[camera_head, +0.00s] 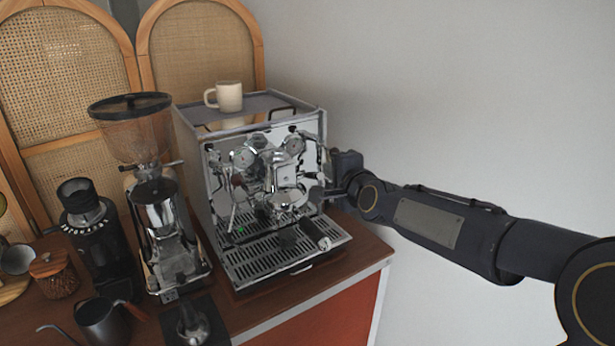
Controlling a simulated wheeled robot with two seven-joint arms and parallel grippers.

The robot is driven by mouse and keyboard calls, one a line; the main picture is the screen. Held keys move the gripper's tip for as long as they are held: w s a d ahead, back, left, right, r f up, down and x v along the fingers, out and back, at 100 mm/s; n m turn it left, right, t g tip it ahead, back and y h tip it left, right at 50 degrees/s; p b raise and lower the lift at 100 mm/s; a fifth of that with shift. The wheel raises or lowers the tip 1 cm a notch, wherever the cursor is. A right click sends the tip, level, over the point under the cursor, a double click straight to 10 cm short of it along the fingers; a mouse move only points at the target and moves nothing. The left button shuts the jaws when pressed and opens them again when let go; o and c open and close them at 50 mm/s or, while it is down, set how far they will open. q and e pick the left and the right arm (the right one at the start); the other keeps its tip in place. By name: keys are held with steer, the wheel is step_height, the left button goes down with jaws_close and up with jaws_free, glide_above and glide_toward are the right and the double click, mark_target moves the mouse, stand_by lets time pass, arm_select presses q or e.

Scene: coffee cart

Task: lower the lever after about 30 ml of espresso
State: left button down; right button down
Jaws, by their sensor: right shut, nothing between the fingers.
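The chrome espresso machine (262,185) stands on the wooden cart, with its drip tray (275,255) at the front. The group head and portafilter (288,197) are at the middle of its front; a dark handle points forward and down over the tray. My right arm comes in from the right, and my right gripper (318,190) is shut and empty at the right side of the machine's front, close to the group. The lever is too small to tell apart from the gripper and chrome parts. I cannot make out a cup or any espresso flow. My left gripper is not in view.
A cream mug (229,97) stands on the machine's top. A grinder with a hopper (157,195), a smaller black grinder (95,230), a wooden-lidded jar (54,274) and a black kettle (103,322) crowd the left. A grey wall is behind my arm.

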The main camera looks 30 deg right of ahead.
mark_target(317, 173)
steer(key=b+x, duration=0.1)
steer(key=x, duration=0.6)
steer(key=shift+a+f, duration=0.15)
steer(key=shift+w, duration=0.25)
stand_by(6.9)
